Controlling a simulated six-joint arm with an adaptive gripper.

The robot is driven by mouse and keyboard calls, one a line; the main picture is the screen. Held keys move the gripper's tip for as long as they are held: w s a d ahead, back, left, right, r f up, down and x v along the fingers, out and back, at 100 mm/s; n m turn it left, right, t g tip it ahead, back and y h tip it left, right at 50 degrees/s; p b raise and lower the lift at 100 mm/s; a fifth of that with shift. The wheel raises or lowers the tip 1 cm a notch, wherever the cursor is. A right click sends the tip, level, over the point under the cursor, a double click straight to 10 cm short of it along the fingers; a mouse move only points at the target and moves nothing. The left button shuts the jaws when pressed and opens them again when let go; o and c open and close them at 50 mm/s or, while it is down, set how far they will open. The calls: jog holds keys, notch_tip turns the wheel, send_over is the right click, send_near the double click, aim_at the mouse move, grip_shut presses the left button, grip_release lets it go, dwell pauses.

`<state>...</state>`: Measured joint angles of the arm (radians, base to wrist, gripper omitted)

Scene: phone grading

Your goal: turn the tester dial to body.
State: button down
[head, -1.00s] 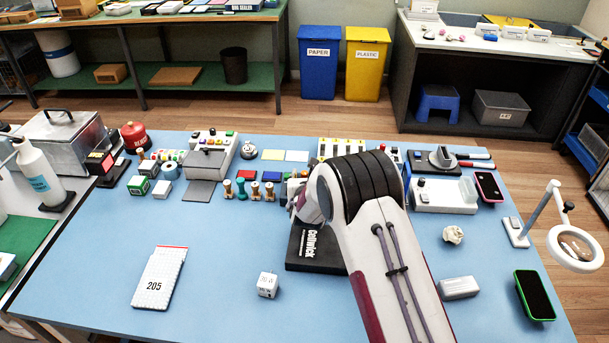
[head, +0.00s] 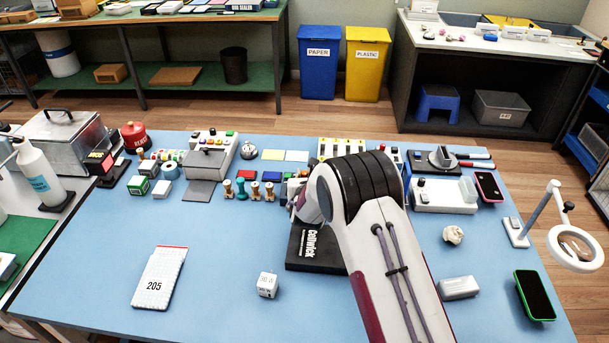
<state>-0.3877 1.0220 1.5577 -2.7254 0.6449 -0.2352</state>
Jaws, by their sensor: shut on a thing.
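My arm rises through the middle of the head view, and its bulk covers the spot where my gripper is, so the fingers and what they hold do not show. I cannot make out the tester dial or its markings. A white device with a raised clear part (head: 430,196) stands just right of my arm. Behind it is a dark-based unit with a grey round part (head: 440,157). I cannot tell which unit carries the dial. A white panel with yellow parts (head: 340,150) is partly hidden behind my arm.
A black Cellwick box (head: 305,255) lies beside my arm. A 205 pad (head: 158,277), a white cube (head: 267,285), a crumpled ball (head: 453,234), a grey block (head: 459,287) and a green-edged phone (head: 535,296) lie on the blue table (head: 215,250). A magnifier (head: 575,247) stands right.

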jog(key=shift+a+m+h, duration=0.2)
jog(key=shift+m+h, duration=0.75)
jog(key=shift+h, duration=0.15)
jog(key=shift+a+m+h, duration=0.15)
jog(key=shift+m+h, duration=0.8)
jog(key=shift+h, duration=0.15)
jog(key=shift+w+m+g+h, duration=0.1)
jog(key=shift+m+g+h, duration=0.3)
jog(key=shift+m+h, duration=0.65)
jog(key=c, duration=2)
grip_release()
jog(key=shift+o, duration=0.2)
jog(key=shift+a, duration=0.1)
jog(key=shift+v, duration=3.8)
jog(key=shift+r+h, duration=0.1)
jog(key=shift+h, duration=0.15)
